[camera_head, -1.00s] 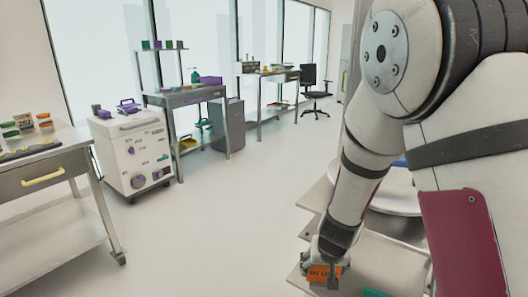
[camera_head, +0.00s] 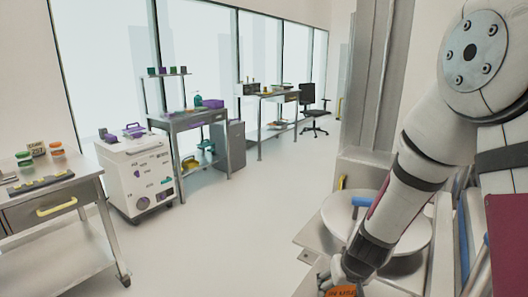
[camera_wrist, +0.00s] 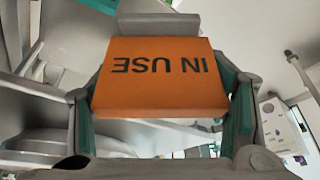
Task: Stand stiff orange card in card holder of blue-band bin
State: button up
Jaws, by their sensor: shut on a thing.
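The orange card (camera_wrist: 160,75) fills the middle of the wrist view, with "IN USE" in dark letters upside down. My gripper (camera_wrist: 165,112) is shut on it, with a green-padded finger at each side edge. In the head view the card (camera_head: 341,291) shows only in part at the bottom edge, below my gripper (camera_head: 346,277). I cannot make out the blue-band bin or its card holder in either view.
A round white top (camera_head: 338,212) stands beside my arm, with a blue cylindrical part (camera_head: 362,202) by it. A steel table (camera_head: 60,205), a white wheeled cabinet (camera_head: 138,178) and a grey workbench (camera_head: 190,120) line the left. The floor between is clear.

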aim_at(343, 292)
jog(key=s+r+p, duration=0.4)
jog(key=shift+r+p, duration=0.3)
jog(key=shift+r, duration=0.05)
jog(key=shift+w+f, duration=0.1)
